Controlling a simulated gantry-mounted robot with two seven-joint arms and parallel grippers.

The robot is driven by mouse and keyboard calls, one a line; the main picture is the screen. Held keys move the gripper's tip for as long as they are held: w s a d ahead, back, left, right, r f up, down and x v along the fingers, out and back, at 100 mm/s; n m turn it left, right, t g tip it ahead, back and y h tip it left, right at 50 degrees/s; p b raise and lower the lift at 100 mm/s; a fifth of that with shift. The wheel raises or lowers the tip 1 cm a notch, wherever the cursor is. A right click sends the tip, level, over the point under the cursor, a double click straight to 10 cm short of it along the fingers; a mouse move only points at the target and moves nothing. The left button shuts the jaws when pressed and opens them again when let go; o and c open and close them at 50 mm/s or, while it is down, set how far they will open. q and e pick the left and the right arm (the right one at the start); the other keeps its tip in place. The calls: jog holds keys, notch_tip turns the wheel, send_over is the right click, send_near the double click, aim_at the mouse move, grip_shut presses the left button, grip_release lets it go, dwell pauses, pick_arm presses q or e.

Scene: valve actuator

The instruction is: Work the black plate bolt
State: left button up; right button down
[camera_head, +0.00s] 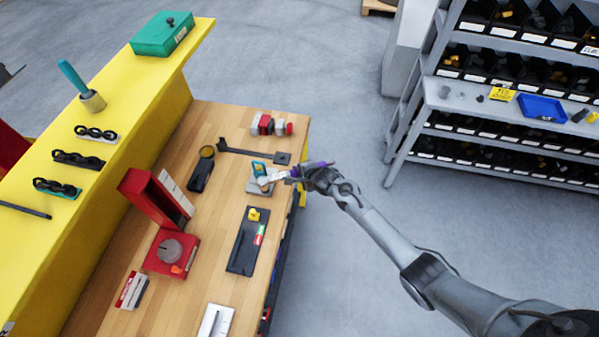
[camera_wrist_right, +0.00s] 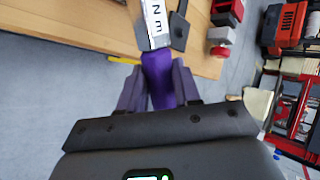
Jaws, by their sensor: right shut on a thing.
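A black plate (camera_head: 240,256) lies on the wooden bench, with a yellow knob (camera_head: 254,215) near its far end and a green and red label on it. I take this to be the black plate bolt. My right gripper (camera_head: 303,171) is at the bench's right edge, beyond the plate and apart from it. In the right wrist view the gripper (camera_wrist_right: 158,88) is shut on a purple handle (camera_wrist_right: 157,72), from which a pale lettered bar (camera_wrist_right: 154,22) extends over the bench. My left gripper is not in view.
A small grey stand with a teal part (camera_head: 259,168) is close to the pale bar. A black bar with a square end (camera_head: 282,158) lies behind it. A red fixture (camera_head: 152,203) stands left. Bare wood surrounds the black plate. A shelf rack (camera_head: 440,100) stands right.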

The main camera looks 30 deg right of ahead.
jog(key=shift+f, duration=0.1)
jog(key=shift+f+b, duration=0.65)
jog(key=shift+f, duration=0.2)
dwell(0.3)
jog(key=shift+s+a+r+m+h+p, duration=0.1)
jog(key=shift+s+a+m+h+p, duration=0.15)
jog(key=shift+s+m+h+p, duration=0.3)
jog(key=shift+s+a+m+h+p, duration=0.25)
jog(key=shift+s+m+p, duration=0.2)
jog(key=shift+p, duration=0.3)
jog(key=shift+s, duration=0.2)
